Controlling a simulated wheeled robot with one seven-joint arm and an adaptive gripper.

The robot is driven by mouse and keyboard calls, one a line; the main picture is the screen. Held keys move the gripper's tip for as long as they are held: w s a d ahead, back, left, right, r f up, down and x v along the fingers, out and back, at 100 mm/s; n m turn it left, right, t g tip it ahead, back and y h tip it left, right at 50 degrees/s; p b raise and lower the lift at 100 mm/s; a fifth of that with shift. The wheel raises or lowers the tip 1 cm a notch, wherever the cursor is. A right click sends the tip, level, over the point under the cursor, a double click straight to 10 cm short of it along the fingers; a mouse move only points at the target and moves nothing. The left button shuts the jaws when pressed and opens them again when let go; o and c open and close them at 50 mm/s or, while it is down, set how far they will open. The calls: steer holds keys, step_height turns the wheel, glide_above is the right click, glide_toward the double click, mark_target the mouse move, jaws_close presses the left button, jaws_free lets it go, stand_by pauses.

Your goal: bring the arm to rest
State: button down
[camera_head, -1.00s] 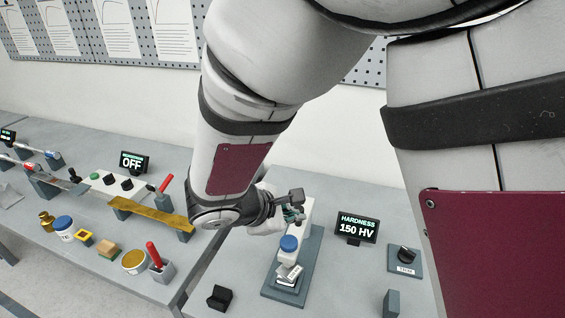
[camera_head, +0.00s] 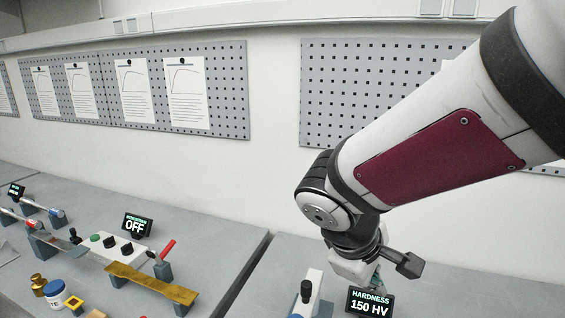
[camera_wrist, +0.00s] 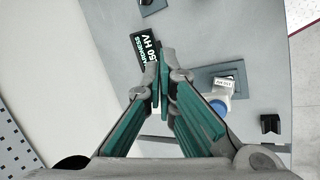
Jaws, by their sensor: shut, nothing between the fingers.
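My gripper (camera_wrist: 160,82) is in the wrist view with its teal-padded fingers together and nothing between them. In the head view my gripper (camera_head: 376,278) hangs below my wrist, pointing down above the right bench, in front of the hardness display; its fingertips are partly hidden there. My arm comes in from the upper right of the head view. The hardness display (camera_head: 370,303) reads 150 HV and also shows beyond the fingers in the wrist view (camera_wrist: 145,45).
The hardness tester (camera_head: 308,290) stands left of my gripper. The left bench holds an OFF display (camera_head: 137,225), a brass-coloured bar (camera_head: 150,283), a red-handled tool (camera_head: 166,250) and a white-and-blue jar (camera_head: 56,294). Pegboards (camera_head: 215,90) hang on the wall behind.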

steer(key=s+d+r+m+t+y, duration=0.1)
steer(key=s+d+r+m+y, duration=0.1)
steer(key=s+r+m, duration=0.1)
steer(key=s+d+r+m+t+y+b, duration=0.1)
steer(key=s+d+r+m+y, duration=0.1)
steer(key=s+r+m, duration=0.2)
steer(key=s+m, duration=0.2)
steer(key=s, duration=0.1)
steer(key=shift+m+y, duration=0.3)
